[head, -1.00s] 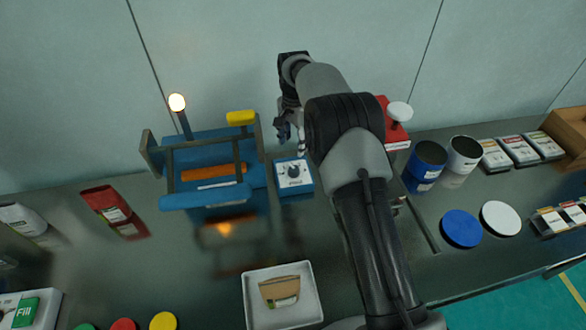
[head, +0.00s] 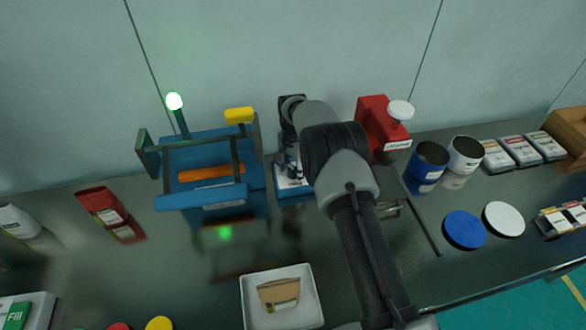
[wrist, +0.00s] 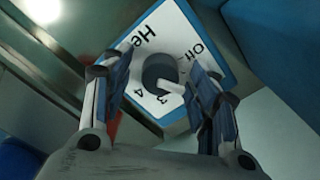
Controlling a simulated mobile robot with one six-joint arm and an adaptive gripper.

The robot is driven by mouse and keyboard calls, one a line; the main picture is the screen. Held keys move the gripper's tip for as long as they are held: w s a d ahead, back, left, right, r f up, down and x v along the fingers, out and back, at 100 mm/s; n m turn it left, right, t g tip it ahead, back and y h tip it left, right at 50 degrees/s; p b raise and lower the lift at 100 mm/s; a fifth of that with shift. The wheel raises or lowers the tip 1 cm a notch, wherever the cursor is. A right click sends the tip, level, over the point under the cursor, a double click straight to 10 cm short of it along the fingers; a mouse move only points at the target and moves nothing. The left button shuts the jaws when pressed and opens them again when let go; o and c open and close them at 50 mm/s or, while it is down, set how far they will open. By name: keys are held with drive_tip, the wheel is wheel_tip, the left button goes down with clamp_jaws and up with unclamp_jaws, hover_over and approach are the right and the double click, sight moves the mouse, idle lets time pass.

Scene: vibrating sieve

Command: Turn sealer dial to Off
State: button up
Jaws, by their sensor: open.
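The blue sealer (head: 215,197) stands at the back of the counter, with an orange bar across it and a lamp (head: 174,101) glowing green. The dial box (head: 293,192), blue with a white face, sits just right of it, partly covered by my gripper (head: 291,162) in the head view. In the wrist view the dark round dial (wrist: 157,68) has a white pointer and lies between and beyond my open fingers (wrist: 158,88). "Off" is printed on the face, upper right of the dial. The right finger partly hides the pointer's tip, and contact with the dial cannot be told.
A red box (head: 375,125) with a white knob stands right of my arm. A yellow handle (head: 239,115) rises beside the sealer. A white tray (head: 250,318) holding a brown pouch sits in front. Blue and white tins stand further right.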

drive_tip(key=shift+c, duration=0.4)
drive_tip(key=c, duration=1)
drive_tip(key=shift+n, duration=0.4)
drive_tip(key=n+b, duration=0.1)
drive_tip(key=n, duration=0.3)
drive_tip(key=shift+n+b, duration=0.3)
drive_tip(key=shift+b, duration=0.1)
drive_tip(key=n, duration=0.5)
drive_tip(key=shift+n+b, duration=0.3)
